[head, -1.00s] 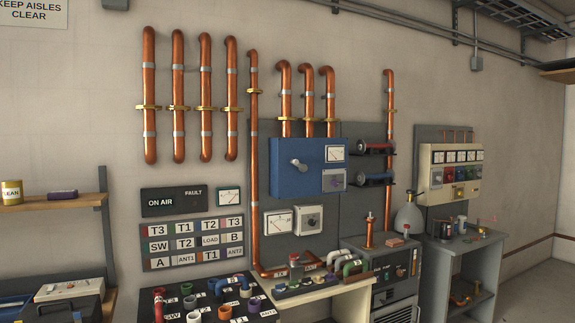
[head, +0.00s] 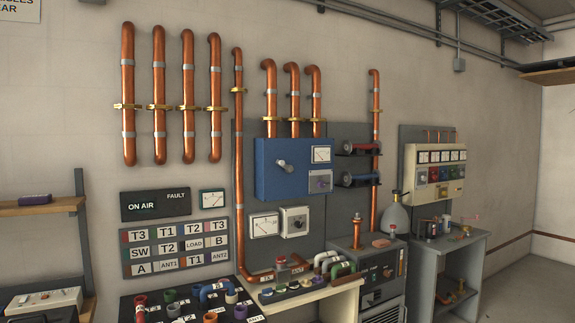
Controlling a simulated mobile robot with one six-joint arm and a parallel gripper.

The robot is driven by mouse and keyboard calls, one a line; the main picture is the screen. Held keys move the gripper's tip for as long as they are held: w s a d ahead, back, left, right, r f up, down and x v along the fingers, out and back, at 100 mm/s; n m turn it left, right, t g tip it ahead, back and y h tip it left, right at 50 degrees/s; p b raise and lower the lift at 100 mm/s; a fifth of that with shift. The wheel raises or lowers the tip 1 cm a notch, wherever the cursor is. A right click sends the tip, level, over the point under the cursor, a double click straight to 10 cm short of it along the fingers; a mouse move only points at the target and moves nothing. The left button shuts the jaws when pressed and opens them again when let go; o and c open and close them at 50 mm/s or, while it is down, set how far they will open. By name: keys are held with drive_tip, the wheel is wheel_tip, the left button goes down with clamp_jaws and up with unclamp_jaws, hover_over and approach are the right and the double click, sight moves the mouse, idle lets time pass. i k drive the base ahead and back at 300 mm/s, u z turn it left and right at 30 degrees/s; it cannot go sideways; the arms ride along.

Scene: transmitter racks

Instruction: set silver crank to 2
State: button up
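The silver crank (head: 283,165) sits on the front of a blue wall box (head: 262,184), with its arm slanting down to the right. Any scale or numbers around it are too small to read. My gripper is not in view.
Copper pipes (head: 238,150) run down to the blue box and beside it. A white box with a round dial (head: 294,221) and a meter (head: 265,225) hang below. A pale bench (head: 315,297) with small parts, a grey cabinet (head: 383,290) and a dark board with coloured sockets (head: 190,308) stand in front.

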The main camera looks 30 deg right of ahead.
sight(280, 163)
drive_tip(key=i, duration=0.85)
drive_tip(key=u, duration=0.05)
